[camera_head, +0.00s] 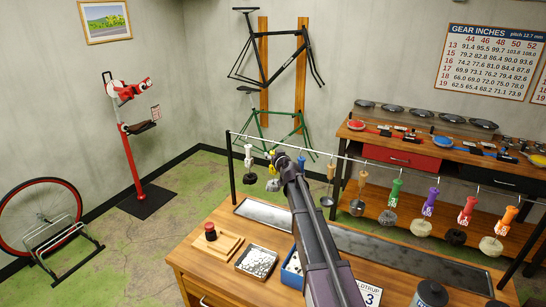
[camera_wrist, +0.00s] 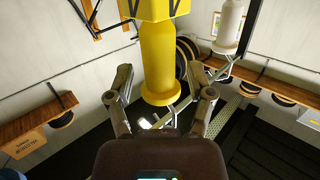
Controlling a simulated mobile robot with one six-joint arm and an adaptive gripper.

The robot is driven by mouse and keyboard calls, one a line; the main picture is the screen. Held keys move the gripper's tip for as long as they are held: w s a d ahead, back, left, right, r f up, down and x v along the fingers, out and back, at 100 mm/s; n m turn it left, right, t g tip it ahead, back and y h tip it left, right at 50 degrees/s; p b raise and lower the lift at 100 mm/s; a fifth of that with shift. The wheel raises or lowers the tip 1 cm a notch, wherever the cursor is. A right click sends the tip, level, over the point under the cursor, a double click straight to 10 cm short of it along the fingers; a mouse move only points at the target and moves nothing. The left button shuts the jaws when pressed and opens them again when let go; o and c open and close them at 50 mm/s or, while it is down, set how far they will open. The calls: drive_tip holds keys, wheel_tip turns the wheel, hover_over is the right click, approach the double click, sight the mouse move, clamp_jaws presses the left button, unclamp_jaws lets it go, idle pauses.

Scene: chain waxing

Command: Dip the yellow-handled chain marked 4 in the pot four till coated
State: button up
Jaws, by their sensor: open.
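The yellow handle (camera_wrist: 159,65) stands between the two spread fingers of my gripper (camera_wrist: 162,88) in the wrist view. The fingers are open, with space on both sides of it, and its blocky yellow end (camera_wrist: 155,9) is at the top edge. In the head view my gripper (camera_head: 278,163) is at the rail, beside the yellow handle (camera_head: 269,157), which it partly covers. A greyish coil (camera_head: 273,185) hangs below. I cannot read the mark 4. No pot marked four can be made out; a card with a 3 (camera_head: 372,294) stands at the front.
Other handles hang along the rail: white (camera_head: 249,155), green (camera_head: 396,191), purple (camera_head: 430,203), red (camera_head: 467,210) and orange (camera_head: 506,219). A dark pot (camera_head: 432,293) stands at the bench's front right. A blue box (camera_head: 292,269) and a tray of white pieces (camera_head: 257,262) are on the bench.

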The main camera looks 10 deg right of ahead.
drive_tip(key=shift+f+b, duration=0.5)
drive_tip(key=shift+f, duration=0.35)
drive_tip(key=shift+c, duration=0.2)
clamp_jaws()
drive_tip(key=shift+r, duration=0.1)
drive_tip(key=shift+r, duration=0.1)
drive_tip(key=shift+r+p, duration=1.3)
drive_tip(key=shift+p, duration=0.15)
drive_tip(key=shift+s, duration=0.15)
